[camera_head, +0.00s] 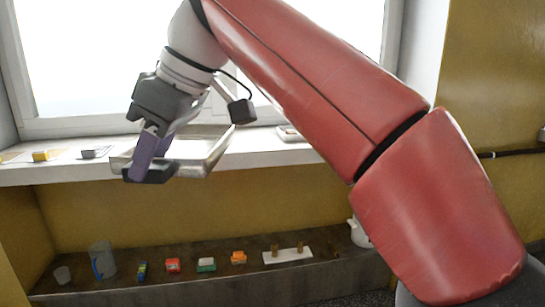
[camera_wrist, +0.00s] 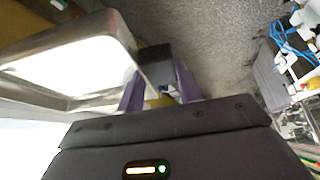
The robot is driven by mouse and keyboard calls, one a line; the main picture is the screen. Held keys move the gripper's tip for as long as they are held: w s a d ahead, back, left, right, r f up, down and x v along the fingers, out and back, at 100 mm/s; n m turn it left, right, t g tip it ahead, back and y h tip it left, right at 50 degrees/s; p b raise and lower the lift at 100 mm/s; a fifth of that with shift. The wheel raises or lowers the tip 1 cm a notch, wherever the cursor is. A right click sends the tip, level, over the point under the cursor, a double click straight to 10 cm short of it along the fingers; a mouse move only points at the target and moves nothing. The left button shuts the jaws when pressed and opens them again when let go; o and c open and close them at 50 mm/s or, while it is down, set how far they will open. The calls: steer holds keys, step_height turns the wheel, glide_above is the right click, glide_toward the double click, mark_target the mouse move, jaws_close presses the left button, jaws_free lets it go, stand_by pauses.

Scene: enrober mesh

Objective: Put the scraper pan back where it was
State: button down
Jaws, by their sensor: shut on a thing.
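The scraper pan (camera_head: 212,160) is a shallow, rectangular metal tray with raised walls. In the head view it is held in front of the window sill, and its right part overlaps the sill in the picture. My gripper (camera_head: 150,172) has purple fingers and is shut on the pan at its left, near side. In the wrist view the pan (camera_wrist: 122,38) fills the upper left, tilted in the picture, with its bright inside showing. My gripper (camera_wrist: 158,88) is at the pan's right edge there. The exact grip on the rim is partly hidden.
The white sill (camera_head: 255,152) holds small yellow and grey items (camera_head: 42,156) at left and a pale item (camera_head: 290,133) at right.

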steer(key=w+d+f+m+t, duration=0.2)
steer(key=w+f+m, duration=0.3)
steer(key=w+f, duration=0.9)
steer(key=w+d+f+m+t+h, duration=0.15)
steer(key=w+d+f, duration=0.25)
steer(key=f, duration=0.4)
steer(key=w+d+f+m+t+h, duration=0.1)
steer(key=w+d+f+m, duration=0.25)
steer(key=f, duration=0.45)
steer(key=s+d+f+m+h, duration=0.1)
steer(key=s+d+f+m, duration=0.1)
steer(key=d+f, duration=0.9)
steer(key=s+d+f+m+t+h, duration=0.1)
steer(key=d+f+m, duration=0.4)
steer(key=d+f, duration=0.5)
steer(key=shift+s+d+f+h, duration=0.4)
steer(key=shift+f+h, duration=0.35)
steer(key=shift+f, duration=0.35)
steer(key=shift+s, duration=0.1)
